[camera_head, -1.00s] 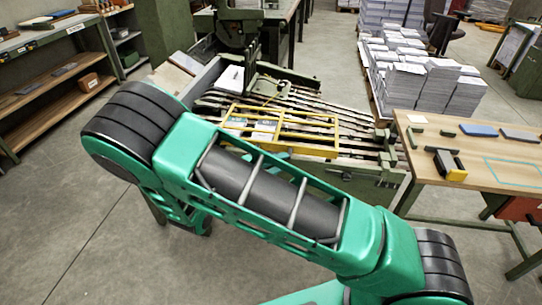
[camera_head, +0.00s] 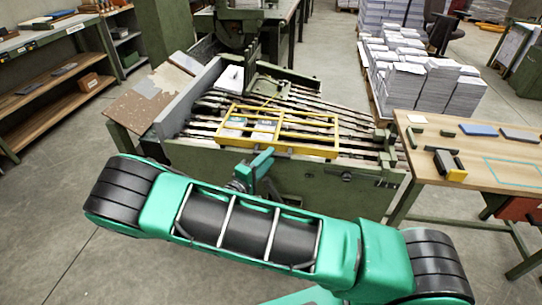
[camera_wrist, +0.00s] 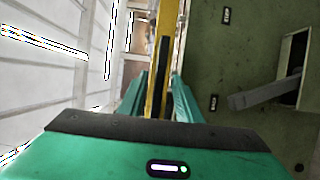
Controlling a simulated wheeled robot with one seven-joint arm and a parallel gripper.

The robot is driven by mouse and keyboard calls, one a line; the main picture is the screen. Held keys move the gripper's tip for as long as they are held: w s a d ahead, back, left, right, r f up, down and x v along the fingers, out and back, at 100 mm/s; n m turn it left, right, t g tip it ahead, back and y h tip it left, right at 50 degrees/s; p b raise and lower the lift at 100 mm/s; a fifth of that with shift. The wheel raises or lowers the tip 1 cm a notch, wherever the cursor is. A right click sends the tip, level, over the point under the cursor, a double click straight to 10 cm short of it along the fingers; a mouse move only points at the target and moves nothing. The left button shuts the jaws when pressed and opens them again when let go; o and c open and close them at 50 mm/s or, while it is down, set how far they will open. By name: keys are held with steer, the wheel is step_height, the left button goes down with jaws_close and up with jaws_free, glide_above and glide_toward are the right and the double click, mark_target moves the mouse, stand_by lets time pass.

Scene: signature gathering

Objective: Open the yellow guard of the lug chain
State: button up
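The yellow guard (camera_head: 310,150) is a barred frame lying flat over the lug chain (camera_head: 350,130) of the green machine. My gripper (camera_head: 266,156) is at the machine's near side, close to the guard's front bar. In the wrist view, a yellow bar (camera_wrist: 182,45) of the guard, with a dark strip (camera_wrist: 163,60) on it, runs between the two teal fingers of my gripper (camera_wrist: 162,76). The fingers stand apart, one on each side of the bar. I cannot tell whether they touch it. My arm hides part of the machine's front.
A wooden table (camera_head: 490,155) with small blocks stands at the right, close to the machine. Paper stacks (camera_head: 435,85) stand behind it. Shelves (camera_head: 60,75) are at the left. The floor (camera_head: 60,215) at the left is clear.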

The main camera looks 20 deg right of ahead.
steer(key=shift+x, duration=1.4)
jaws_close()
steer(key=shift+a, duration=0.1)
